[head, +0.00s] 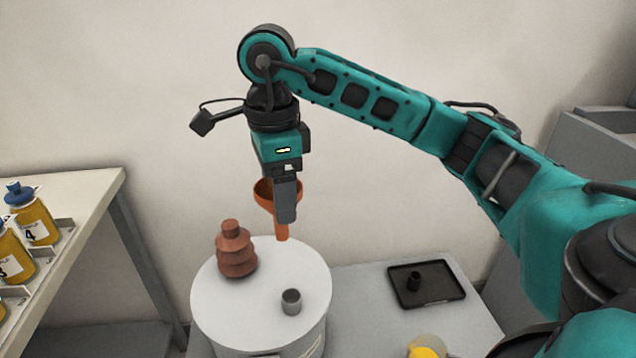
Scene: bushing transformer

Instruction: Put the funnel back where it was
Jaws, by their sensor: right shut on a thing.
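An orange funnel (263,194) with a narrow spout pointing down is in the head view, near the middle. My right gripper (285,215) points down and is shut on the funnel, covering part of its cup. The spout's lower end appears just above or at the back of the white round drum (235,325); I cannot tell if it touches. On the drum top stand a brown ribbed bushing (236,256) at the left and a small grey cup-like fitting (291,301) nearer the front. My left gripper is not in view.
A yellow object (424,351) shows at the bottom edge. A shelf (95,205) at left holds numbered yellow bottles (36,222).

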